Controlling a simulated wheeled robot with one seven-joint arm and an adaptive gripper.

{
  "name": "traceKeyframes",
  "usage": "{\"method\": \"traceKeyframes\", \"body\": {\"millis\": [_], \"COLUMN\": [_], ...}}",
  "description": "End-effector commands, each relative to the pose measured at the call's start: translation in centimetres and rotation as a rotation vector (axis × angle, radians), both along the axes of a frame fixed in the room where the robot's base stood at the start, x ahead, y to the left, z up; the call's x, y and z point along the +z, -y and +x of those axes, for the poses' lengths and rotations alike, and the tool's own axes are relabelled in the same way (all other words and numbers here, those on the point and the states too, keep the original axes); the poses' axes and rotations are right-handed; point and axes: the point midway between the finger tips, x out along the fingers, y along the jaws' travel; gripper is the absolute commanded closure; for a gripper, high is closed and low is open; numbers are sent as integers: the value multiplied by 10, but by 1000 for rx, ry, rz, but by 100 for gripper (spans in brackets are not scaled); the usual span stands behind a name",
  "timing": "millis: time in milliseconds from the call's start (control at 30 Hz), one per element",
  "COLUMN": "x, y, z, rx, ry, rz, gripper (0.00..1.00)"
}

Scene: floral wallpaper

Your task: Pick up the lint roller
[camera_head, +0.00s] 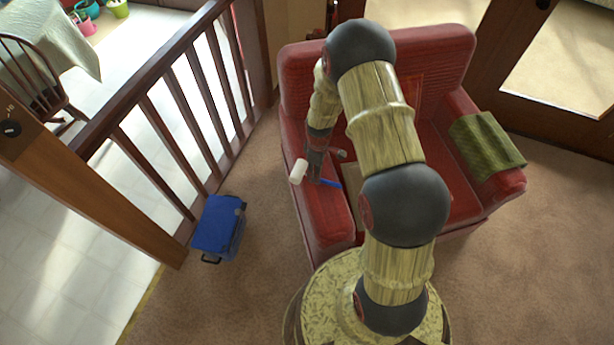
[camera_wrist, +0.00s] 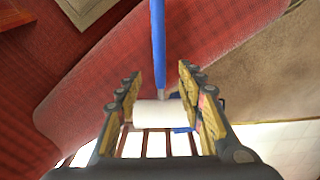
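The lint roller has a white roll (camera_head: 298,171) and a blue handle (camera_head: 331,183). In the head view it lies at the top of the red armchair's left armrest, its roll at the outer edge. My gripper (camera_head: 315,172) is lowered over it, between the roll and the handle. In the wrist view the white roll (camera_wrist: 159,113) shows crosswise between the fingers, and the blue handle (camera_wrist: 158,45) runs away up the middle. My gripper (camera_wrist: 158,80) is open, its fingers on either side. Contact with the roll's ends is hard to tell.
The red armchair (camera_head: 457,60) carries a green cloth (camera_head: 486,144) on its right armrest. A blue box (camera_head: 217,223) stands on the carpet at left, beside a wooden railing (camera_head: 150,65). Carpet is clear in front of the box and right of the chair.

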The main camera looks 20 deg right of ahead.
Motion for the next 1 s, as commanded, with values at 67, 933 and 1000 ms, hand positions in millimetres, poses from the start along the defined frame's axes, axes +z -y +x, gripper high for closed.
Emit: {"method": "traceKeyframes", "body": {"millis": [67, 933, 1000], "x": [-17, -26, -26], "y": [0, 0, 0], "z": [-1, 0, 0], "rx": [0, -1, -1], "ry": [-4, -1, -1], "rz": [1, 0, 0], "gripper": [62, 92, 96]}}
